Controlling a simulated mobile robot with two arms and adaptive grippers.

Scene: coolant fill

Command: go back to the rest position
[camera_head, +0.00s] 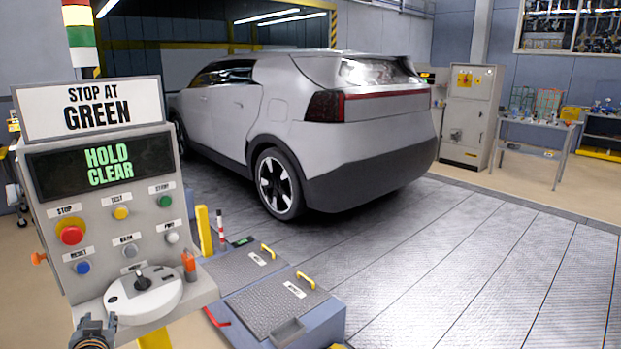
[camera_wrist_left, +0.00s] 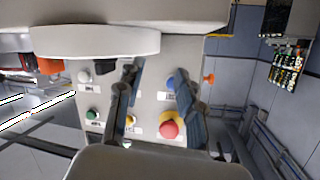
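My left gripper (camera_head: 97,322) is at the lower left of the head view, in front of the lower part of the control panel (camera_head: 50,235). In the left wrist view its two fingers (camera_wrist_left: 158,70) stand apart with nothing between them. The panel buttons show beyond them, including the red stop button (camera_wrist_left: 168,129) on its yellow collar and the blue reset button (camera_wrist_left: 169,84). The green screen text (camera_head: 108,166) reads "HOLD CLEAR". My right gripper is in neither view.
A white round ledge with a dark lever (camera_head: 143,283) juts from the panel close to my left gripper. A low box with hatch lids (camera_head: 275,300) stands right of the panel. A silver car (camera_head: 300,120) is behind. The metal floor (camera_head: 480,270) at right is clear.

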